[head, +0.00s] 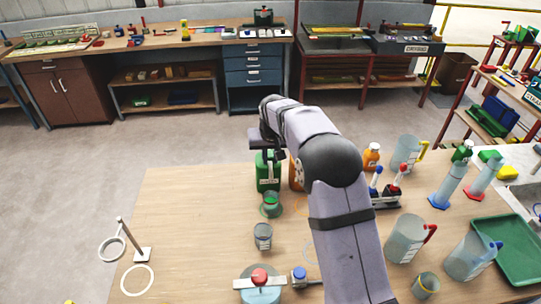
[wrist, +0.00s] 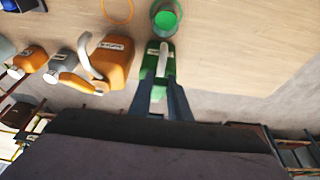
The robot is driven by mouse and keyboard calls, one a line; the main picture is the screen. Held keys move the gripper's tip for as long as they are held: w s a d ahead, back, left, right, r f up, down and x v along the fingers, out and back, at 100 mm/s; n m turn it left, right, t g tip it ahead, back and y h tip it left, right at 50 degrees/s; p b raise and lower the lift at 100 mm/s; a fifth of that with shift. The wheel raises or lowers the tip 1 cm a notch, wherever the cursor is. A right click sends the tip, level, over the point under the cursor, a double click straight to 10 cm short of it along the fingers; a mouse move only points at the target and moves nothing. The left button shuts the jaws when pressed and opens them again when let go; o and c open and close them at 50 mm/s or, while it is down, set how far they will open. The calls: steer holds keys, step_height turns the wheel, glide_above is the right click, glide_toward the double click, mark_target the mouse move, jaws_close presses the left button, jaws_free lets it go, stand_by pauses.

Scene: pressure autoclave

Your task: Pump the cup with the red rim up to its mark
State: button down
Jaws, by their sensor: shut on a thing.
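My gripper (head: 266,150) is shut on the top of a green canister (head: 268,175); in the wrist view my gripper (wrist: 160,95) has its fingers around the green canister (wrist: 152,62). A pale bar, perhaps its spout, points toward a green-looking cup (head: 271,206), which also shows in the wrist view (wrist: 165,15). I cannot make out a red rim on this cup, nor a fill mark. A grey-rimmed cup (head: 263,237) stands nearer in the head view, and another small cup (head: 425,286) is at lower right.
An orange canister (wrist: 115,62) stands close beside the green one. A red-knobbed vessel (head: 259,285) is at the front. Pitchers (head: 405,240), a green tray (head: 505,250) and cylinders are at right. A ring stand (head: 140,254) is at left; the left table is mostly clear.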

steer(key=shift+w+r+p, duration=0.25)
steer(key=shift+r+p, duration=0.3)
steer(key=shift+p, duration=0.4)
steer(key=shift+g+p, duration=0.3)
steer(key=shift+f, duration=0.1)
steer(key=c, duration=1.6)
jaws_free()
steer(key=shift+f, duration=0.1)
steer(key=shift+c, duration=0.2)
steer(key=b+v, duration=0.3)
steer(key=v, duration=0.4)
steer(key=shift+r, duration=0.2)
